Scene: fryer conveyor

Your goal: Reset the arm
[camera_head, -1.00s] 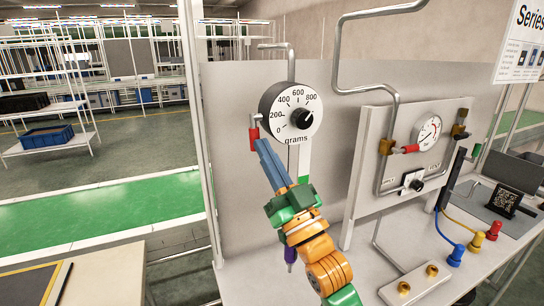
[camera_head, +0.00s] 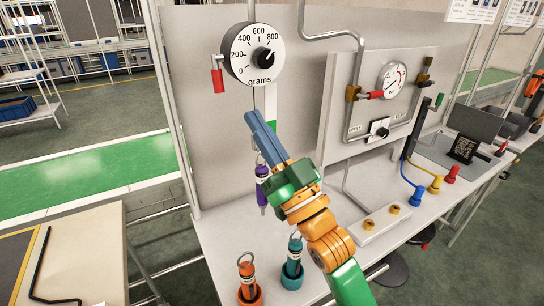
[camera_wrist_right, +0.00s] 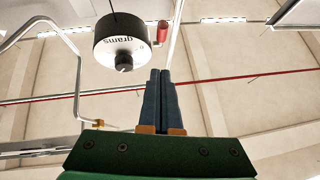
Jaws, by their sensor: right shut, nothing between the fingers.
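My right arm comes in from the lower right in the head view. Its gripper (camera_head: 254,120) is shut, with its blue fingers together and nothing between them. The fingertips are raised in front of the grey panel (camera_head: 195,130), below the round grams dial (camera_head: 254,54) and apart from it in the picture. In the right wrist view the closed fingers (camera_wrist_right: 161,75) point up, with the dial (camera_wrist_right: 122,42) above and to the left of them. My left gripper is not in view.
A red-handled lever (camera_head: 218,80) hangs left of the dial. A purple cylinder (camera_head: 262,185) hangs behind my gripper. Orange (camera_head: 248,280) and teal (camera_head: 293,262) cylinders stand on the white table (camera_head: 220,235). A pressure gauge (camera_head: 391,79) with pipes is at right. A green conveyor (camera_head: 90,175) runs at left.

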